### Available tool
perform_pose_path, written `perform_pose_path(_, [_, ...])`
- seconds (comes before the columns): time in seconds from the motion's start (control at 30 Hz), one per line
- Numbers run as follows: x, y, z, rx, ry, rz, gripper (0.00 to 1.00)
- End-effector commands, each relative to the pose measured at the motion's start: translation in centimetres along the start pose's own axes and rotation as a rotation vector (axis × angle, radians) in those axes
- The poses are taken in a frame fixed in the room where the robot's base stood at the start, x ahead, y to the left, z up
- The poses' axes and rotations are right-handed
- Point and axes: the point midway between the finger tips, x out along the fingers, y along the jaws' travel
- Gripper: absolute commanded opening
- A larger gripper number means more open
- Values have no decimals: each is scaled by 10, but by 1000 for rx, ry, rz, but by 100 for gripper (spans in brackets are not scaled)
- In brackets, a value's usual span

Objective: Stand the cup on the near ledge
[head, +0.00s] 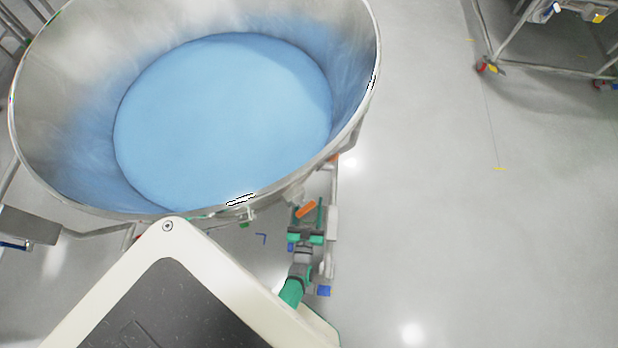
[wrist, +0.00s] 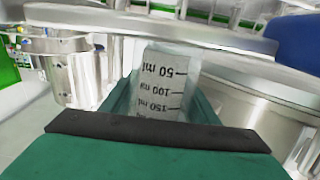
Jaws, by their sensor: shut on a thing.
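A grey-white measuring cup (wrist: 165,85) with black marks of 50, 100 and 150 ml sits between the green fingers of my gripper (wrist: 163,104) in the wrist view. The marks read upside down there. My gripper is shut on the cup, and the dark wrist edge hides its lower part in the picture. In the head view my arm reaches down beside the front right of the large bowl, and I cannot make out the cup there. I cannot tell which surface is the near ledge.
A large steel bowl (head: 60,135) holding blue powder (head: 225,115) fills the upper left of the head view. A wheeled steel frame (head: 505,45) stands at the upper right. The floor (head: 480,240) on the right is clear. A steel cylinder (wrist: 75,78) shows left of the cup.

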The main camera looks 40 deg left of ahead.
Motion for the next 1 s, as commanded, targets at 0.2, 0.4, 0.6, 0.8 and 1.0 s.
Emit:
perform_pose_path(0.2, [0, -1, 0, 0, 1, -3, 33])
perform_pose_path(0.4, [0, -1, 2, 0, 3, -3, 67])
perform_pose_path(0.6, [0, -1, 2, 0, 2, -4, 74])
perform_pose_path(0.8, [0, 0, 0, 0, 1, -1, 74])
perform_pose_path(1.0, [-25, -1, 0, 0, -1, -2, 74])
